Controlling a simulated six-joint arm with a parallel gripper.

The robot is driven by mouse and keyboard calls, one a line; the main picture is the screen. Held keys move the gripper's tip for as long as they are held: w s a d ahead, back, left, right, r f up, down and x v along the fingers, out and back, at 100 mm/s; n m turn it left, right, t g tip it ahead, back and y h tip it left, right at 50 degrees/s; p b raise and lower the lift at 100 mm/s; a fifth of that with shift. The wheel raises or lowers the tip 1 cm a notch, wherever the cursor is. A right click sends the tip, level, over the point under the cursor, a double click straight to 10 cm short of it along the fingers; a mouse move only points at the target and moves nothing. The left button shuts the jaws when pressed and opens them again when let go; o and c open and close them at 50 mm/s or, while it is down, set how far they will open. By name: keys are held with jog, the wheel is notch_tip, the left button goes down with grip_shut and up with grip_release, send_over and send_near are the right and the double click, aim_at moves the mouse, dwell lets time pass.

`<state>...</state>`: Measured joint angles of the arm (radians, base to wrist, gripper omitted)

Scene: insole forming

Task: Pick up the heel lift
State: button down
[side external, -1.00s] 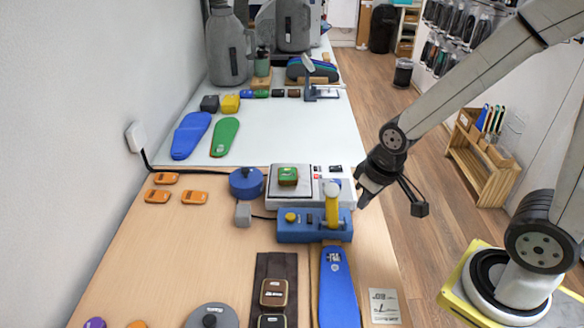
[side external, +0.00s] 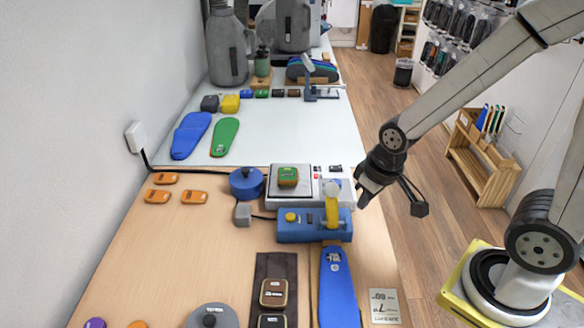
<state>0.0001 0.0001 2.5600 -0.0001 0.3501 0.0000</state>
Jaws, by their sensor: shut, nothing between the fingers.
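No piece in view is readably marked as the heel lift. Small orange pieces (side external: 158,196) lie on the left of the wooden table, and a green block (side external: 288,176) sits on the plate of a scale (side external: 309,199). Two dark framed pieces (side external: 273,292) lie on a brown strip at the front. A blue insole (side external: 338,290) lies to their right. My gripper (side external: 364,197) is shut and empty, held in the air at the table's right edge, right of the scale and apart from all these pieces. Its fingertips are small and dark in this view.
A blue press (side external: 314,226) with a yellow lever stands in front of the scale. A round blue container (side external: 247,183) is left of it. Blue and green insoles (side external: 225,137) lie on the white table (side external: 277,130) behind. A card (side external: 384,306) lies front right. The middle left of the wooden table is clear.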

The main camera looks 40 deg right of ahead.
aim_at(296, 173)
grip_release()
jog(key=w+m, duration=0.4)
jog(key=w+d+m, duration=0.1)
jog(key=w+m, duration=0.3)
jog(key=w+d+m+y, duration=0.1)
jog(key=w+m, duration=0.3)
jog(key=shift+m, duration=0.4)
jog(key=shift+w+d+f+m+y, duration=0.45)
jog(key=shift+w+f+m, duration=0.25)
jog(key=shift+w+m, duration=1.5)
jog(key=shift+w+d+f+m+y, duration=0.45)
jog(key=shift+w+f+m, duration=0.3)
jog(key=shift+w+m, duration=1.45)
jog(key=shift+w+d+f+m+y, duration=0.3)
jog(key=shift+w+d+f+m, duration=0.35)
jog(key=shift+w+m, duration=1.5)
jog(key=shift+s+a+f+m+t, duration=0.1)
jog(key=shift+s+m+t, duration=0.2)
jog(key=shift+s+m, duration=0.05)
